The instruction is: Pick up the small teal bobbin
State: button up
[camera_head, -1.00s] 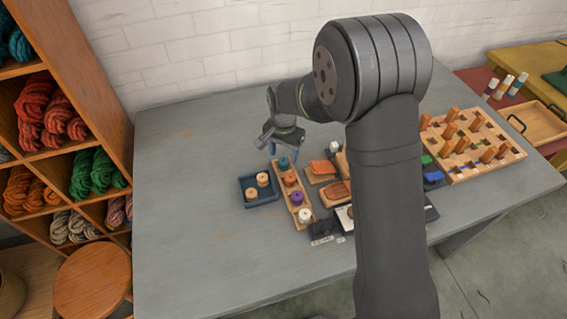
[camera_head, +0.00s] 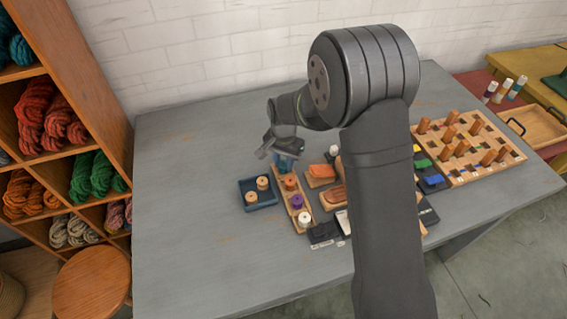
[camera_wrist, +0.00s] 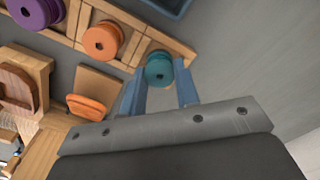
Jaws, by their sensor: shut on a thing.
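The small teal bobbin (camera_wrist: 159,69) is between my gripper's blue fingers in the wrist view, at the end of a wooden rack (camera_wrist: 182,48). My gripper (camera_wrist: 160,88) is shut on it. In the head view my gripper (camera_head: 284,160) is at the far end of the rack (camera_head: 283,207), and its fingers hide most of the bobbin. I cannot tell whether the bobbin still touches the rack.
Orange (camera_head: 290,183), purple (camera_head: 296,201) and white (camera_head: 304,218) bobbins stand along the rack. A dark blue tray (camera_head: 244,195) with two tan bobbins is to its left. Wooden blocks (camera_head: 320,174) lie close on the right. The table's left side is clear.

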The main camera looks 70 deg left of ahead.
jog(key=r, duration=0.3)
jog(key=w+r, duration=0.1)
jog(key=shift+d+r, duration=0.3)
jog(key=w+d+r, duration=0.5)
jog(key=w+r, duration=0.3)
jog(key=r, duration=0.3)
jog(key=shift+w+d, duration=0.35)
jog(key=shift+d, duration=0.05)
